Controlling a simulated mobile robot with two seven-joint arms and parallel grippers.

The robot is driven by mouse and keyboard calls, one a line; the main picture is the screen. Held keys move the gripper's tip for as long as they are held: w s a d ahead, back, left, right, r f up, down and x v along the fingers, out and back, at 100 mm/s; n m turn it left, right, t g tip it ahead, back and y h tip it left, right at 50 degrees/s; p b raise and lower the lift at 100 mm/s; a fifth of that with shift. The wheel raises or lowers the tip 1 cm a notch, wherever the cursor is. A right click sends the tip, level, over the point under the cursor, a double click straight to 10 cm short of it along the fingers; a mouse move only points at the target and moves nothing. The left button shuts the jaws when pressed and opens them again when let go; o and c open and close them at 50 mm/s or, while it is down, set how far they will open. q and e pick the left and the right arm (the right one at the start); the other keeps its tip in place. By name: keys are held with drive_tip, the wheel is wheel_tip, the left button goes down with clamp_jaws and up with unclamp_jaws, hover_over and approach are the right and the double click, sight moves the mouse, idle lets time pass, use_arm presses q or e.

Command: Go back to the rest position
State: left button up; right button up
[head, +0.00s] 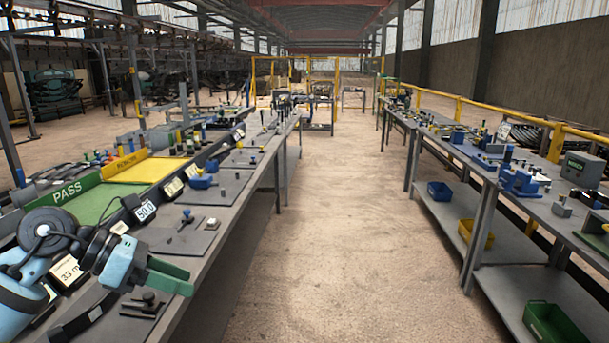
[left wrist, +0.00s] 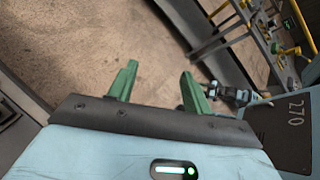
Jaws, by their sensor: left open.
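My left gripper (head: 170,280) is at the lower left of the head view, over the near end of the left workbench. In the left wrist view its two green fingers (left wrist: 158,88) stand apart with nothing between them, and bare floor shows beyond.
The long left workbench (head: 222,205) carries a green PASS tray (head: 95,203), a yellow tray (head: 145,171), small displays and fixtures. The right workbench (head: 450,150) holds blue fixtures, with a green bin (head: 552,325) on its lower shelf. The aisle floor (head: 330,220) between is clear.

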use_arm(q)
drive_tip(key=s+d+f+n+t+h, duration=0.2)
drive_tip(key=s+d+f+n+h, duration=0.3)
drive_tip(key=d+f+n+h, duration=0.3)
drive_tip(key=s+a+f+n+t+y, duration=0.2)
drive_tip(key=f+n+t+y, duration=0.4)
drive_tip(key=n, duration=0.6)
drive_tip(key=s+a+f+n+t+y, duration=0.2)
drive_tip(key=f+n+t+y, duration=0.3)
drive_tip(key=f+n, duration=0.55)
drive_tip(key=s+a+f+n+g+y, duration=0.3)
drive_tip(key=s+f+n+g+y, duration=0.2)
drive_tip(key=s+f+n, duration=0.9)
drive_tip(key=s+f+g, duration=0.2)
drive_tip(key=s+f, duration=0.3)
drive_tip(key=s, duration=0.4)
drive_tip(key=shift+y+p, duration=0.3)
